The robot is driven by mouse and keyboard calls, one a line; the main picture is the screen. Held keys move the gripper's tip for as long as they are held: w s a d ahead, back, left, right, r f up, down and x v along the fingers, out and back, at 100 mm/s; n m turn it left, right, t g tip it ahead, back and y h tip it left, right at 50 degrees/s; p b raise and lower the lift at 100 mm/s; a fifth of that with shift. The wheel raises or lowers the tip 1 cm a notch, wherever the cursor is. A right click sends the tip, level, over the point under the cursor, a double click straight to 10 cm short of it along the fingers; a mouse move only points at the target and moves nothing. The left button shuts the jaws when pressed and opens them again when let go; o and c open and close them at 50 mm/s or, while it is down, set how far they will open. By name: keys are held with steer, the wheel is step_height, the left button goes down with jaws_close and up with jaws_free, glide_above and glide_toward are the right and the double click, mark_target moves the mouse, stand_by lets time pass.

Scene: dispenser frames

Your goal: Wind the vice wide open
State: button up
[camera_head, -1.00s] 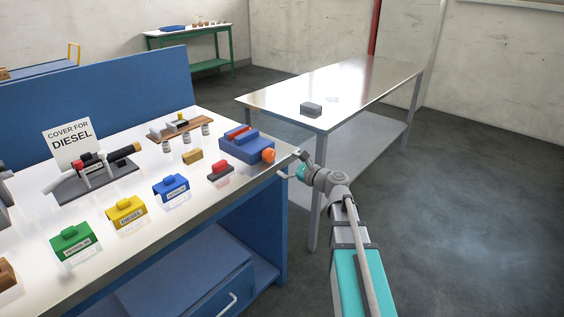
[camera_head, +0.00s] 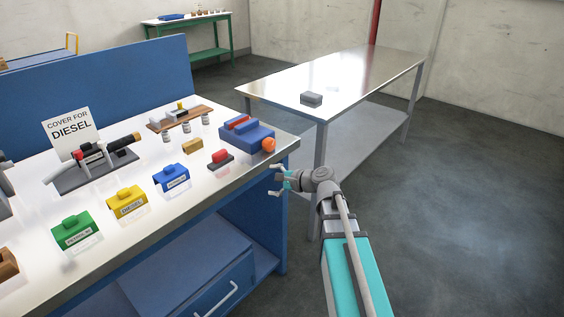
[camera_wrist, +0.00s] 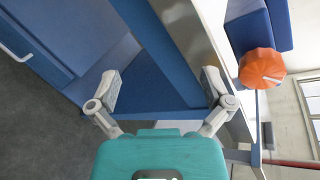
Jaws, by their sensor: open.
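The blue vice (camera_head: 246,136) sits at the right end of the white workbench. Its round orange knob (camera_head: 268,145) faces the bench's right end. In the wrist view the orange knob (camera_wrist: 262,68) is at the upper right, with part of the blue vice body (camera_wrist: 262,25) above it. A red piece lies on top of the vice. My gripper (camera_head: 276,183) is open and empty, beside the bench's front right corner and below the knob. In the wrist view its two fingers (camera_wrist: 160,88) are spread and apart from the knob.
The workbench edge (camera_head: 225,196) lies close to my fingers. Coloured covers, including a yellow one (camera_head: 128,203), and a red-and-grey block (camera_head: 220,158) stand on the bench. A metal table (camera_head: 345,80) with a grey block (camera_head: 311,98) stands behind. The floor at right is clear.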

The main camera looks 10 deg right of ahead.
steer(key=s+a+f+n+g+h, duration=0.35)
steer(key=s+f+n+g, duration=0.25)
steer(key=s+f+n, duration=0.3)
steer(key=s+d+f+n+g+h, duration=0.3)
steer(key=s+d+n+h, duration=0.2)
steer(key=s, duration=0.4)
steer(key=shift+d+f+n+g+h, duration=0.2)
steer(key=shift+d+n+g+h, duration=0.1)
steer(key=shift+n+h, duration=0.65)
